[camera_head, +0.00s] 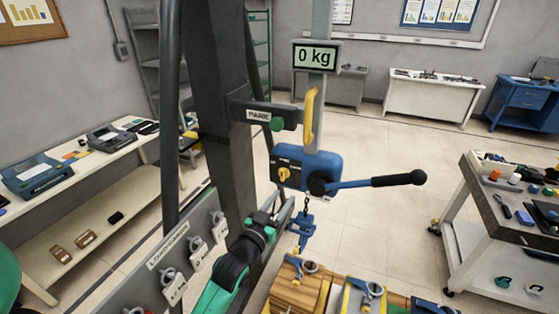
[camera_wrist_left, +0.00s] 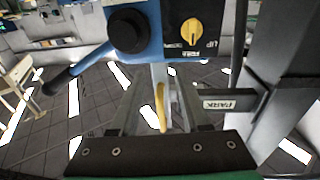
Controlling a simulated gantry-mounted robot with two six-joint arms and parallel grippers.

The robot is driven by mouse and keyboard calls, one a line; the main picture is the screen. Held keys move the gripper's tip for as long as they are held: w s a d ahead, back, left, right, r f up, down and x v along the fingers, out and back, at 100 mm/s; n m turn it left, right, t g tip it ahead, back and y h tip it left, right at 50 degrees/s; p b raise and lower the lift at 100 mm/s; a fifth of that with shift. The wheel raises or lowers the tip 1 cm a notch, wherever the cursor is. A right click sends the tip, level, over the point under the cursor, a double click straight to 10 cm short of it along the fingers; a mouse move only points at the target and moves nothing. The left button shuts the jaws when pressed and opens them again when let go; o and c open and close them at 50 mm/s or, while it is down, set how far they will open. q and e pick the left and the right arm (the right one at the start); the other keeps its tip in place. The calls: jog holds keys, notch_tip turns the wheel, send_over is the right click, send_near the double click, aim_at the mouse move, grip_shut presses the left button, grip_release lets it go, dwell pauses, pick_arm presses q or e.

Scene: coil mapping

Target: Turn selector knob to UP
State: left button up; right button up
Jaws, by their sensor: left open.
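The selector knob (camera_head: 284,174) is a small yellow knob on the dark panel of the blue hoist body (camera_head: 322,170). In the left wrist view, which appears upside down, the knob (camera_wrist_left: 190,32) stands roughly upright on its panel, with small labels around it; its exact setting is hard to tell. My left gripper (camera_head: 279,203) is open and empty, below and slightly left of the knob, apart from it. In the left wrist view its two grey fingers (camera_wrist_left: 156,92) extend toward the hoist body, short of the knob. My right gripper is not in view.
A blue lever with a black grip (camera_head: 398,179) sticks out right of the hoist. A PARK bracket (camera_head: 262,114) juts from the dark column above. A chain and blue hook (camera_head: 301,226) hang below. Wooden loads (camera_head: 292,289) stand below, and a load-cards board (camera_head: 176,262) is at left.

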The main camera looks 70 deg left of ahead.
pick_arm(q)
jog(key=n+g+y, duration=0.1)
jog(key=g, duration=0.1)
send_near(282, 174)
jog(key=shift+t, duration=0.3)
jog(key=x, duration=0.8)
jog(key=shift+a+f, duration=0.15)
jog(key=shift+a, duration=0.1)
grip_shut()
